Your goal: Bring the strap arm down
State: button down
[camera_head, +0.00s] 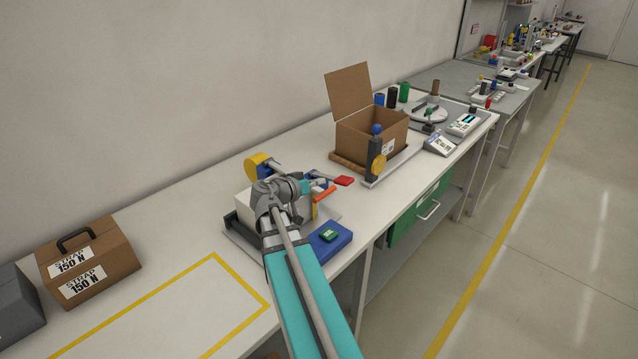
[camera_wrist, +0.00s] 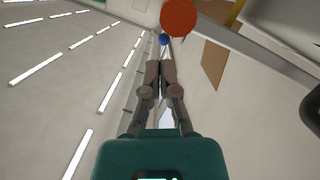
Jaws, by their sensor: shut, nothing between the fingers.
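My gripper (camera_wrist: 160,66) is shut and empty. In the wrist view a blue ball (camera_wrist: 164,39) shows beyond the fingertips, apart from them. In the head view my wrist hides much of the bench device behind it, and my fingers are hard to make out there.
The open cardboard box (camera_head: 362,134) sits on a wooden base. A blue box (camera_head: 330,240) lies near the bench edge. A brown carton (camera_head: 90,262) stands left. The yellow-outlined area is clear.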

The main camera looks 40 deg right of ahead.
jog(key=r+p+v, duration=0.1)
jog(key=p+v, duration=0.1)
jog(key=v, duration=0.8)
jog(key=shift+s+p, duration=0.15)
jog(key=shift+p, duration=0.25)
dwell(0.4)
jog(key=a+f+n+y, duration=0.3)
jog(key=a+f, duration=0.1)
jog(key=a, duration=0.3)
jog(key=a+f+n+y, duration=0.3)
jog(key=a+f+y, duration=0.1)
jog(key=a, duration=0.3)
jog(key=a+f+n+t+y, duration=0.1)
jog(key=a+f+n+y, duration=0.2)
jog(key=a, duration=0.4)
jog(key=shift+w+a+f+n+y, duration=0.2)
jog(key=shift+f+y, duration=0.1)
jog(key=shift+f, duration=0.25)
jog(key=shift+w+a+f+n+y, duration=0.1)
jog(key=shift+w+f+n+y, duration=0.15)
jog(key=shift+f, duration=0.25)
jog(key=a+n+y, duration=0.1)
jog(key=a, duration=0.2)
jog(key=s+a+f+n+y, duration=0.1)
jog(key=a+y, duration=0.1)
jog(key=a, duration=0.1)
jog(key=a+n+y, duration=0.1)
jog(key=a+n, duration=0.1)
jog(key=a, duration=0.2)
jog(key=shift+s+f, duration=0.15)
